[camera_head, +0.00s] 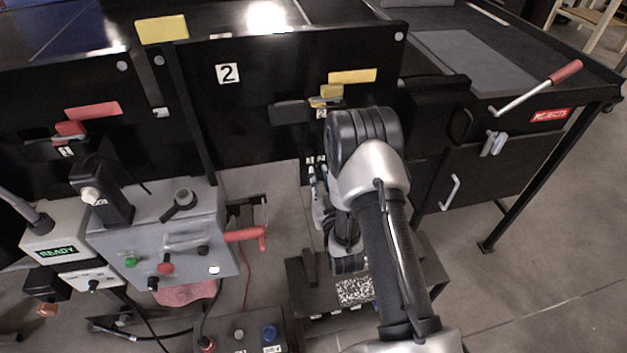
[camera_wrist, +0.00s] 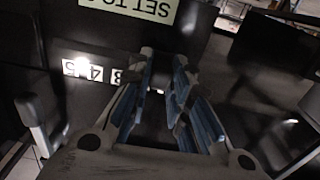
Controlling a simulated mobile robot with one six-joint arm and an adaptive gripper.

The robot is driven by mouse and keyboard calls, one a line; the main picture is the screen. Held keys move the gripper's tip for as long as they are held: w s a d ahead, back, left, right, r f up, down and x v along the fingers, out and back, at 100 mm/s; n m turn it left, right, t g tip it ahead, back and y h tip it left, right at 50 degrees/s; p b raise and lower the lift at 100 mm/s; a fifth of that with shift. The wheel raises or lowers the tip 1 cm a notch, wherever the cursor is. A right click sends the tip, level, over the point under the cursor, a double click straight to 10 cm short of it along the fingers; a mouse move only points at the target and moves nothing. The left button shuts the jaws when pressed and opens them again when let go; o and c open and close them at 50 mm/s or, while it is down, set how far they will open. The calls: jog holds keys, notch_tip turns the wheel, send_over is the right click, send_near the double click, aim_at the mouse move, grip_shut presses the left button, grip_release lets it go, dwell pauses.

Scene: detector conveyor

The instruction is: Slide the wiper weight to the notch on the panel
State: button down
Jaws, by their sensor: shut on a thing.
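My gripper (camera_head: 318,188) is at the lower edge of the black panel marked 2 (camera_head: 250,125), partly hidden behind my arm. In the wrist view its blue-padded fingers (camera_wrist: 164,65) reach toward the dark panel face (camera_wrist: 60,30) and are shut on a dark piece. This appears to be the wiper weight, but its outline is mostly hidden between the fingers. White number tags (camera_wrist: 92,74), reading 5, 4 and 3 upside down, lie just left of the fingertips. A pale "SET TO" label (camera_wrist: 135,8) is above them, partly cut off. I cannot make out the notch.
A grey control box (camera_head: 165,240) with knobs and a red handle (camera_head: 246,235) stands at the left. A low dark stand (camera_head: 310,295) is below my wrist. The reject bin (camera_head: 490,165), with a red-handled crank (camera_head: 540,88), is at the right. Open floor lies beyond it.

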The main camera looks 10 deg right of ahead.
jog(key=shift+d, duration=0.8)
jog(key=c, duration=1.5)
grip_release()
jog(key=s, duration=0.7)
jog(key=shift+s, duration=0.2)
